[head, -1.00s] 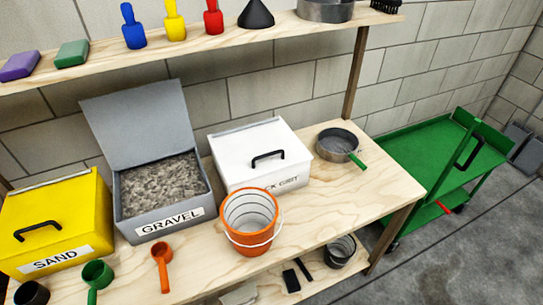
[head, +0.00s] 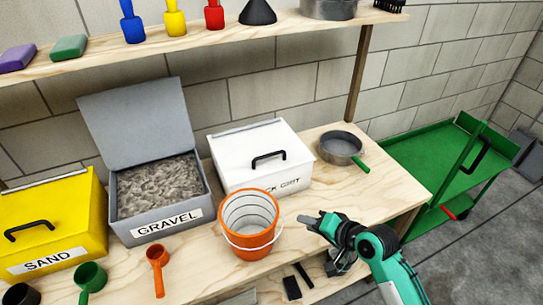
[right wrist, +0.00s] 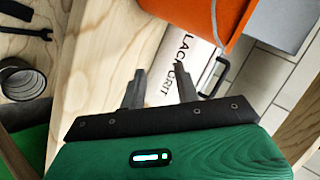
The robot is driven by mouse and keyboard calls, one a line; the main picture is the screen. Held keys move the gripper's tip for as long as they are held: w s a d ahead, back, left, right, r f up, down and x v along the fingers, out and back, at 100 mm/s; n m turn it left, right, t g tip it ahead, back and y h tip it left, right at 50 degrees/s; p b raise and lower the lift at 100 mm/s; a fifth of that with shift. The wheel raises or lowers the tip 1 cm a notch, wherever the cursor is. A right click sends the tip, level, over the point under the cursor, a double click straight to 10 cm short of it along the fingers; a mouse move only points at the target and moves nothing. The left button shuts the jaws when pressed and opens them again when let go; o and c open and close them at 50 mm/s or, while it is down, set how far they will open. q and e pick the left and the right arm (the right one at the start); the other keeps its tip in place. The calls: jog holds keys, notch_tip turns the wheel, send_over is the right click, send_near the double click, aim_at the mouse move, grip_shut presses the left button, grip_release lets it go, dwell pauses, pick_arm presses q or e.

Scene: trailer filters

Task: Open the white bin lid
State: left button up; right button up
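The white bin (head: 250,140) stands on the bench with its lid (head: 240,142) shut. The lid has a black handle (head: 268,158), and the front label is partly hidden by the orange bucket. My right gripper (head: 308,219) is over the bench's front edge, to the right of the orange bucket and apart from the bin. In the right wrist view, its two fingers (right wrist: 160,71) are apart with nothing between them. The bin's lettered face (right wrist: 185,62) and its handle (right wrist: 212,76) show beyond the fingers. My left gripper is not in view.
An orange bucket (head: 249,224) stands close in front of the white bin. The open gravel bin (head: 170,222) is on the left, with a yellow sand bin (head: 60,215) beyond it. A sieve (head: 340,146) lies to the right. A shelf (head: 200,37) runs above.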

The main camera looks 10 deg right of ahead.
aim_at(273, 155)
jog(key=w+r+m+t+y, duration=0.3)
jog(key=w+r+m, duration=0.2)
jog(key=w+r, duration=0.5)
jog(key=x, duration=0.7)
jog(key=shift+w+d+f+p, duration=0.15)
jog(key=shift+w+f+p, duration=0.2)
jog(key=shift+w+p, duration=0.1)
jog(key=x, duration=0.5)
jog(key=shift+f, duration=0.1)
jog(key=shift+w+a+f, duration=0.1)
jog(key=shift+w+a, duration=0.25)
jog(key=shift+w, duration=0.05)
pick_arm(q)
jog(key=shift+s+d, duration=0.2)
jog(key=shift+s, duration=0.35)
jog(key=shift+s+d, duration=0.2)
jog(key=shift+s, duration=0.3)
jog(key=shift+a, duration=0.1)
pick_arm(e)
grip_shut()
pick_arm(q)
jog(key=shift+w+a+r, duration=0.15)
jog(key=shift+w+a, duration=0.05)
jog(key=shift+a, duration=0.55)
